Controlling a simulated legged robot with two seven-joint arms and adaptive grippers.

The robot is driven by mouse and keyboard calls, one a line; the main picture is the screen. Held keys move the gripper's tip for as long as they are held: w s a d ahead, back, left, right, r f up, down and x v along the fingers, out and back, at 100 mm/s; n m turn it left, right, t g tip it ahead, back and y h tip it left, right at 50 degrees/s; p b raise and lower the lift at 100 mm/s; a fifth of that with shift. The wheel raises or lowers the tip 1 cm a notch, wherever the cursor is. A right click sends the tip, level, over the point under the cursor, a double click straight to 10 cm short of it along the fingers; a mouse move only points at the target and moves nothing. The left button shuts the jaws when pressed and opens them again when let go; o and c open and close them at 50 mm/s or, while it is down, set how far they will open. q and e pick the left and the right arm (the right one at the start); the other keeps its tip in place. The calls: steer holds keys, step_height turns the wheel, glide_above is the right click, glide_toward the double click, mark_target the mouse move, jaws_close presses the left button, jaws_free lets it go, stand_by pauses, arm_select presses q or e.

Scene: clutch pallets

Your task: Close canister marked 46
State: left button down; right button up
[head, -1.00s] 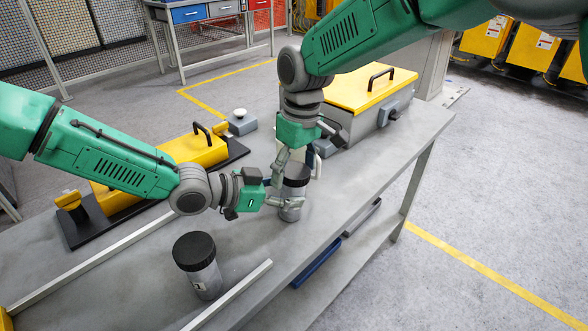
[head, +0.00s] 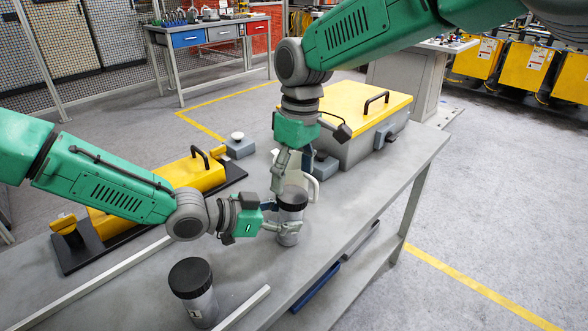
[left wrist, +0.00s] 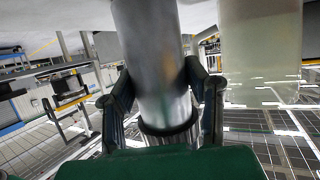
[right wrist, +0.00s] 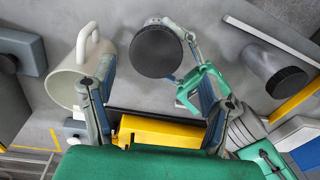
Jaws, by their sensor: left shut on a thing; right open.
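A grey canister (head: 288,238) with a black lid (head: 291,196) stands upright on the grey bench. My left gripper (head: 285,224) is shut on its body from the side; the left wrist view shows the body (left wrist: 150,60) between both fingers. The lid sits on the canister's top, and the right wrist view shows it from above (right wrist: 157,50). My right gripper (head: 288,178) is open and empty above and beside the lid, pointing down. A second canister (head: 203,308) with a black lid (head: 190,278) stands nearer the front; its label is too small to read. No number shows on the held canister.
A whitish mug (right wrist: 72,75) stands close behind the held canister. A yellow-lidded box (head: 350,100) with a black handle and a yellow device (head: 185,175) on a black base take up the back of the bench. A pale rail (head: 242,308) lies by the second canister.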

mark_target(292, 193)
arm_select(q)
steer(key=shift+s+f, duration=0.1)
steer(key=shift+f, duration=0.1)
arm_select(e)
steer(key=shift+d+r+n, duration=0.1)
steer(key=shift+r+n, duration=0.8)
steer(key=shift+n, duration=0.2)
steer(key=shift+w+d+r+n, duration=0.15)
steer(key=shift+w+r+n, duration=0.05)
steer(key=shift+r+n, duration=0.3)
steer(key=shift+f, duration=0.1)
steer(key=shift+s+a+f, duration=0.1)
steer(key=shift+a+f, duration=0.1)
steer(key=shift+f, duration=1.75)
steer(key=shift+a+f, duration=0.15)
steer(key=shift+f, duration=1.8)
steer(key=c, duration=1.2)
steer(key=o, duration=1.3)
steer(key=shift+o, duration=0.2)
steer(key=shift+r, duration=0.15)
